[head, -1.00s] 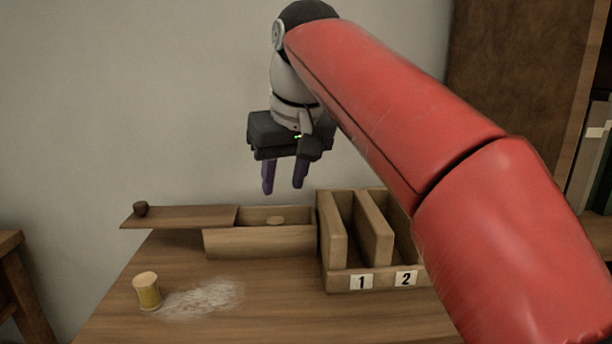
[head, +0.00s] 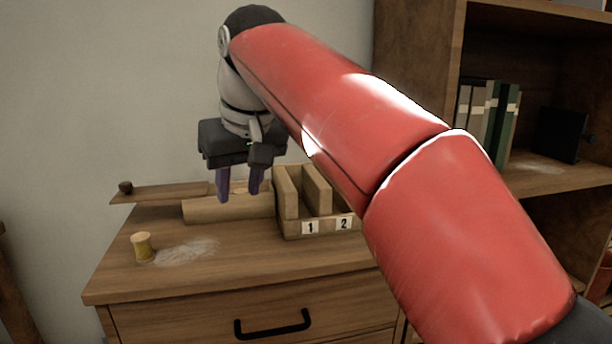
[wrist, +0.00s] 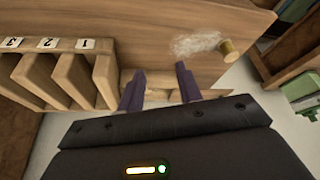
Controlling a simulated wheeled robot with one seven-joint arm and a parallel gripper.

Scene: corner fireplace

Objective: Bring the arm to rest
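My gripper (head: 239,185) hangs from the raised red arm, fingers pointing down, above the back of the cabinet top. Its two purple fingers are apart with nothing between them. In the wrist view, the gripper (wrist: 160,82) also shows open and empty over a wooden box. That long box (head: 228,207) has a lid (head: 160,193) with a dark knob, pushed out to the left. My gripper partly hides the box. A divided wooden holder (head: 310,231) with number labels stands to its right.
A yellow spool (head: 142,247) stands at the left of the cabinet top (head: 240,263), beside a pale powdery patch (head: 187,252). A drawer with a black handle (head: 272,324) is below. A shelf with books (head: 487,120) stands at right. The wall is behind.

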